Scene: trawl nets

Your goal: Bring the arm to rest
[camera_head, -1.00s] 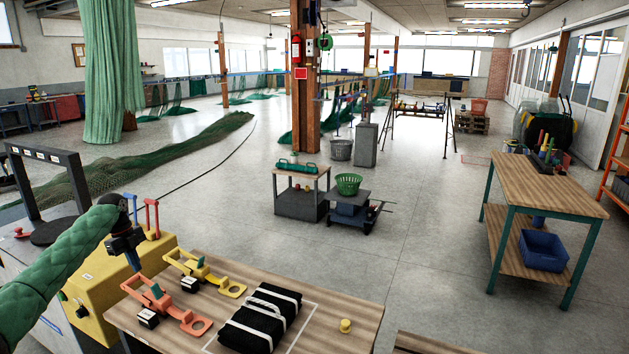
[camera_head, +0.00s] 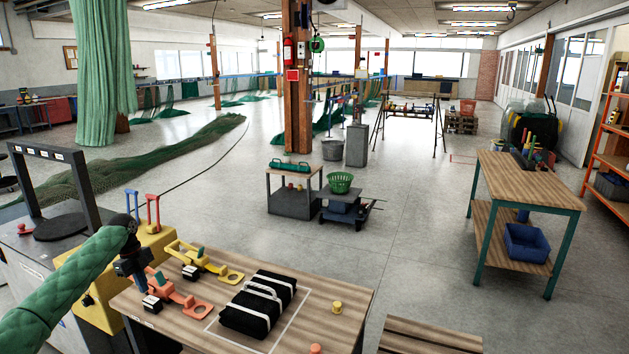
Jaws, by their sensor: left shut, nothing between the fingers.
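My left arm, in a green quilted sleeve, comes in from the lower left in the head view. My left gripper (camera_head: 137,274) is black, points down and is shut with nothing in it. It shows in front of the yellow box's right side and next to the back end of the orange tool (camera_head: 178,296). I cannot tell whether it touches the tool. My right arm and gripper are not in view.
A wooden bench (camera_head: 345,296) holds the orange tool, a yellow tool (camera_head: 205,265), a black strapped bundle (camera_head: 259,303) and a yellow knob (camera_head: 336,307). A yellow box (camera_head: 100,312) with levers stands left.

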